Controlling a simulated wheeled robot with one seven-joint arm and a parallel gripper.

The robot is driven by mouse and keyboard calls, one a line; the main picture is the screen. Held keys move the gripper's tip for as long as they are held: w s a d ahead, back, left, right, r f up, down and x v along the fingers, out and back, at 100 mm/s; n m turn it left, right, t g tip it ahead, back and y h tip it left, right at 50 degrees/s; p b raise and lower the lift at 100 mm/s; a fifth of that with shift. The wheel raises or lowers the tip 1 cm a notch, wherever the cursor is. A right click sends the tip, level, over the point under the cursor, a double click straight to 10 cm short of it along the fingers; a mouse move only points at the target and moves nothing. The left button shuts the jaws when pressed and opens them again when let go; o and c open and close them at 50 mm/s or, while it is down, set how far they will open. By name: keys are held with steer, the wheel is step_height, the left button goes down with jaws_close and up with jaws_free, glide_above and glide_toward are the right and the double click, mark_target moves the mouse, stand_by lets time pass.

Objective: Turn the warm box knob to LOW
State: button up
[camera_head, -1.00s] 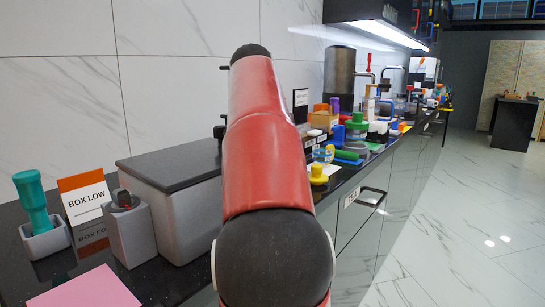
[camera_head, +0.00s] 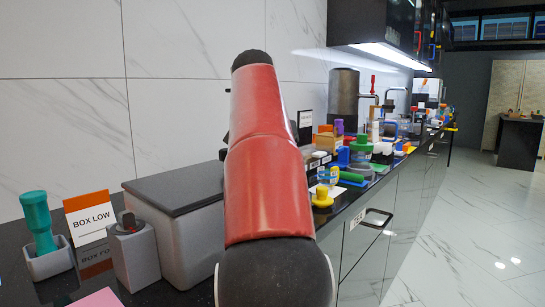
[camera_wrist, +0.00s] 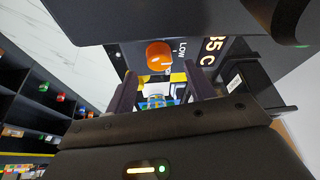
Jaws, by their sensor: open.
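In the wrist view, an orange round knob (camera_wrist: 158,56) with a pale mark sits on a dark panel (camera_wrist: 120,56) beside the printed words LOW and 85 C. My gripper (camera_wrist: 159,74) is open, its two dark fingers apart with the knob just past their tips and roughly between them. Contact cannot be told. In the head view, my red arm hides my gripper and this panel. A grey lidded box (camera_head: 185,215) stands left of my arm. Beside it is a grey block with a dark, red-marked knob (camera_head: 128,222), near a BOX LOW card (camera_head: 92,219).
A teal-handled tool (camera_head: 38,222) stands in a grey holder (camera_head: 50,262) at the left. Several coloured items, including a yellow knob-like piece (camera_head: 322,197), crowd the counter right of my arm. The tiled floor (camera_head: 480,240) at the right is clear.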

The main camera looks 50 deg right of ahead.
steer(key=shift+v, duration=2.2)
